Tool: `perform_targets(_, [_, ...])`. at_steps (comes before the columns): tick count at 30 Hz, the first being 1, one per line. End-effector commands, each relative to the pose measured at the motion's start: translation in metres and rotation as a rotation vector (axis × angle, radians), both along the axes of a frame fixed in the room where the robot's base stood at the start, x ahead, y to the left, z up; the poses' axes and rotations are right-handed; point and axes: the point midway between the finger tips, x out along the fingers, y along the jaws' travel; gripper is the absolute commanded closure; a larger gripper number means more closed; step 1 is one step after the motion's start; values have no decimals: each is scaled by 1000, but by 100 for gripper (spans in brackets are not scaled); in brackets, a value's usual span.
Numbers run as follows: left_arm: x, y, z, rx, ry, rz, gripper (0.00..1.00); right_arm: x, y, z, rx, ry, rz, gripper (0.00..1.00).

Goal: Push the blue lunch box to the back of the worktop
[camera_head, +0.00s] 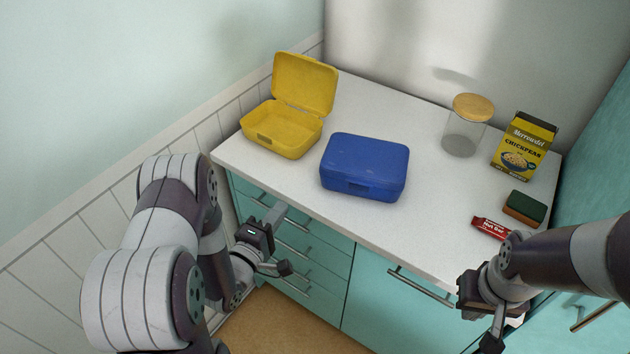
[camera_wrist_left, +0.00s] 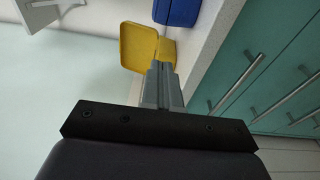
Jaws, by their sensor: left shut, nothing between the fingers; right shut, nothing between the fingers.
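The blue lunch box (camera_head: 364,168) is closed and lies flat near the front edge of the white worktop (camera_head: 420,215), around its middle. Part of it shows at the top of the left wrist view (camera_wrist_left: 177,12). My left gripper (camera_head: 281,209) is shut and empty, in front of the worktop's front edge by the drawers, left of and nearer than the blue box, apart from it. Its closed fingers also show in the left wrist view (camera_wrist_left: 160,75). My right gripper (camera_head: 490,340) is shut and empty in front of the worktop at the lower right, its fingertips partly cut off.
An open yellow lunch box (camera_head: 283,128) stands left of the blue one. The worktop behind the blue box is clear.

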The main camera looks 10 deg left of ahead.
Motion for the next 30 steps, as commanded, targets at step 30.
perform_targets(30, [111,-54,0,4,2,1,100,1,0,23,1,-4,-5,100])
